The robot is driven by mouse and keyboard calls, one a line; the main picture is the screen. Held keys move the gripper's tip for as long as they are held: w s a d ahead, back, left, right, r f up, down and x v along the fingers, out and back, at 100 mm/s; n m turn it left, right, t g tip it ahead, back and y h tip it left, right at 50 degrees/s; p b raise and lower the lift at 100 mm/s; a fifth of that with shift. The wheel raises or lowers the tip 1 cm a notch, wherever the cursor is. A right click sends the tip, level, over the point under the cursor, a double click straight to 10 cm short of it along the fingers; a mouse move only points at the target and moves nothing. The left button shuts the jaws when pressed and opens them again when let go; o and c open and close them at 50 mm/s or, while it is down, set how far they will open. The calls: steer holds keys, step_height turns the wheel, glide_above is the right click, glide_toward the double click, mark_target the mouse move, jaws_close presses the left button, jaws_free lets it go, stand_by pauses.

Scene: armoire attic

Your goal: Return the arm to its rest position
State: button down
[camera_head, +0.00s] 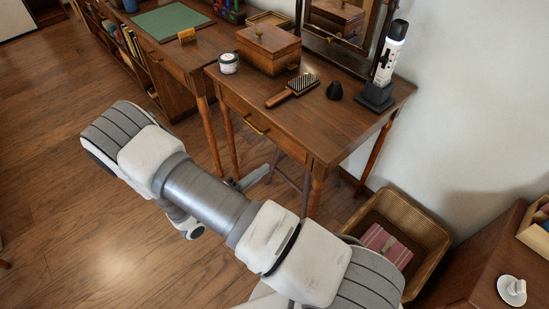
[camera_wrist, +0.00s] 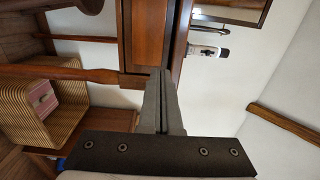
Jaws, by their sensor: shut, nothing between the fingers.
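My arm (camera_head: 205,195) stretches across the lower left of the head view, over the wooden floor and in front of the dressing table. It is bent, with its white and grey links apart from the table top. In the wrist view my gripper (camera_wrist: 161,78) is shut, its two dark fingers together with nothing between them. Behind the fingers, in that sideways-tilted view, is the wooden table (camera_wrist: 148,35).
A wicker basket (camera_head: 425,232) stands on the floor at right, beside a brown cabinet (camera_head: 475,265). Open floor lies at left.

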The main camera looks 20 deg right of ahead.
steer(key=s+r+n+g+y, duration=0.1)
steer(key=s+r+n+y, duration=0.4)
steer(key=r+n, duration=0.55)
steer(key=s+r+n+y, duration=0.6)
steer(key=r+n, duration=0.4)
steer(key=n, duration=0.1)
steer(key=s+r+n+g+y, duration=0.1)
steer(key=s+r+n+y, duration=0.4)
steer(key=r+n, duration=0.55)
step_height(320, 180, up, 16)
steer(key=p, duration=1.5)
steer(key=shift+s+f+t+y, duration=0.15)
steer(key=shift+t+y, duration=0.15)
steer(key=shift+t, duration=0.1)
